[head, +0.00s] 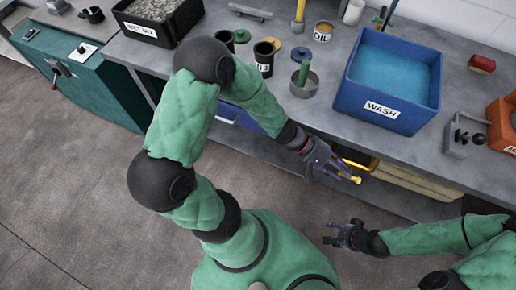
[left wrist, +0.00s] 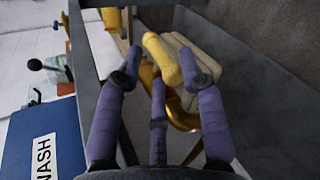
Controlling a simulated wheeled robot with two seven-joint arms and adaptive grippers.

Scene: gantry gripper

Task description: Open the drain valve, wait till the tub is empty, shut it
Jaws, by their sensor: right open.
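The blue tub marked WASH (head: 392,82) stands on the bench with blue-tinted water in it; its labelled side also shows in the left wrist view (left wrist: 40,150). A yellow handle (left wrist: 163,58), apparently the drain valve's lever, sticks out below the bench's front edge. My left gripper (head: 340,172) is at this handle, its purple fingers spread with the handle between or just beyond the tips. I cannot tell whether they touch it. The valve body is hidden. My right gripper (head: 345,235) is open and empty, over the floor in front of the bench.
A golden-yellow container (left wrist: 180,118) and beige sacks (head: 415,180) lie under the bench near my left gripper. A small fixture (head: 463,135) and an orange bin (head: 503,122) stand right.

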